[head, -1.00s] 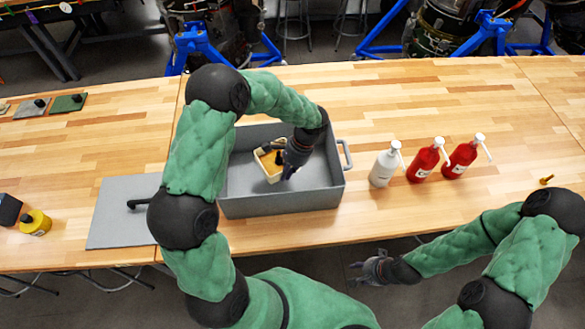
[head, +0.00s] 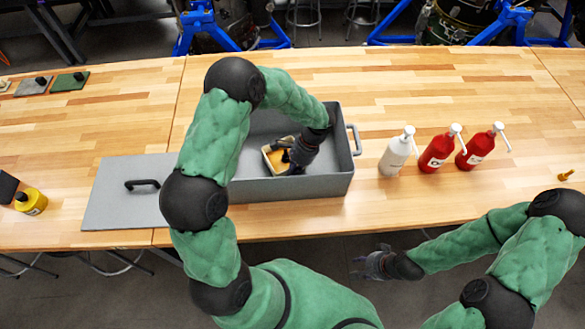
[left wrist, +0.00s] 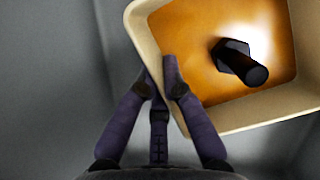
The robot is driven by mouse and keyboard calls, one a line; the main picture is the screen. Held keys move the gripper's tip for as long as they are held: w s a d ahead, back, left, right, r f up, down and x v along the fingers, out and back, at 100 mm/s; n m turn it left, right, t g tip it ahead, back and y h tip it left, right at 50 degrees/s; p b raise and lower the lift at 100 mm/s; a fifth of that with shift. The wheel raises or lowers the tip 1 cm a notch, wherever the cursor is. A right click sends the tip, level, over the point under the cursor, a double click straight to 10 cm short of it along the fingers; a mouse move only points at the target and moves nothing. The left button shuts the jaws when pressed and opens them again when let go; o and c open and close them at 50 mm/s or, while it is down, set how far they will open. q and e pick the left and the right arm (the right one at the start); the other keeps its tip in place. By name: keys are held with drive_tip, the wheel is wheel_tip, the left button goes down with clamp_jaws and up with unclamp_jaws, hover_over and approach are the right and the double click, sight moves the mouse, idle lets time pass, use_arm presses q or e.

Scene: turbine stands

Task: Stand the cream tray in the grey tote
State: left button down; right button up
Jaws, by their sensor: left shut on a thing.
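The cream tray (head: 268,162) is inside the grey tote (head: 290,188) in the head view, with an orange-brown inside. My left gripper (head: 288,165) reaches down into the tote and is shut on the tray's rim. In the left wrist view the fingers (left wrist: 160,75) pinch the rim of the tray (left wrist: 225,75), which looks tilted. A dark knob-like part (left wrist: 243,60) shows inside it. Whether the tray touches the tote floor I cannot tell. My right gripper (head: 368,264) looks open and empty, in front of the table edge.
A grey lid-like panel with a black handle (head: 120,200) lies left of the tote. A white bottle (head: 397,152) and two red bottles (head: 438,150) (head: 478,148) stand to its right. The table behind the tote is clear.

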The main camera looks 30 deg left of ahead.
use_arm(q)
drive_tip(key=shift+f, duration=0.5)
drive_tip(key=shift+f+b, duration=0.35)
drive_tip(key=shift+b, duration=0.15)
drive_tip(key=c, duration=1.3)
unclamp_jaws()
drive_tip(key=shift+o, duration=0.8)
drive_tip(key=shift+r, duration=0.1)
drive_tip(key=shift+p+v, duration=2.05)
drive_tip(key=shift+v, duration=1.45)
